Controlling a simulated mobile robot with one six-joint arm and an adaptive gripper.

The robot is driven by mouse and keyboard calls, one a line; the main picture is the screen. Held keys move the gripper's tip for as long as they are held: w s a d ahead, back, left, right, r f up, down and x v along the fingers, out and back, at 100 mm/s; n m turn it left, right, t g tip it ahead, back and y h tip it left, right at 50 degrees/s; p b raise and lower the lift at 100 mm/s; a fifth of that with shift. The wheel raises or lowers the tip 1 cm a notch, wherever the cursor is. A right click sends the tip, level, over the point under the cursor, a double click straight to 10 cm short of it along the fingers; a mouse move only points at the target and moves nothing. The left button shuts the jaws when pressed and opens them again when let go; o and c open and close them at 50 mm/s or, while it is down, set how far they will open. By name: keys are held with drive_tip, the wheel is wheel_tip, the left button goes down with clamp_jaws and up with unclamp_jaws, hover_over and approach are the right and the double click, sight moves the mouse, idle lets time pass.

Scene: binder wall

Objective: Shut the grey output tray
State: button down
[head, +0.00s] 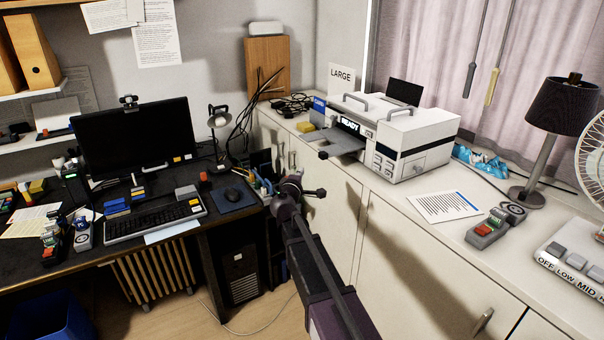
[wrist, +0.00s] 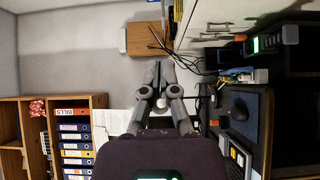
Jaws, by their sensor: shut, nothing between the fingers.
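The grey output tray (head: 341,142) sticks out from the front of the white printer (head: 410,138), over the left edge of the cabinet top. A small dark block (head: 323,155) sits at its outer end. A display reading READY (head: 350,126) is above the tray. My gripper (head: 296,178) is below and left of the tray, apart from it, beside the cabinet front. It shows small and partly hidden by my own arm. In the wrist view its fingers (wrist: 159,68) are together and empty, pointing toward the back wall. The tray does not show there.
The white cabinet top (head: 385,200) carries a paper sheet (head: 443,206), a red-and-green button box (head: 490,230) and a lamp (head: 551,130). A black desk (head: 190,219) with a monitor (head: 135,137) stands left. Open space lies left of the tray.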

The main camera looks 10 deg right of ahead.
drive_tip(key=s+d+x, duration=0.1)
drive_tip(key=d+x, duration=0.1)
drive_tip(key=x, duration=0.9)
drive_tip(key=shift+d, duration=0.3)
drive_tip(key=shift+w, duration=0.25)
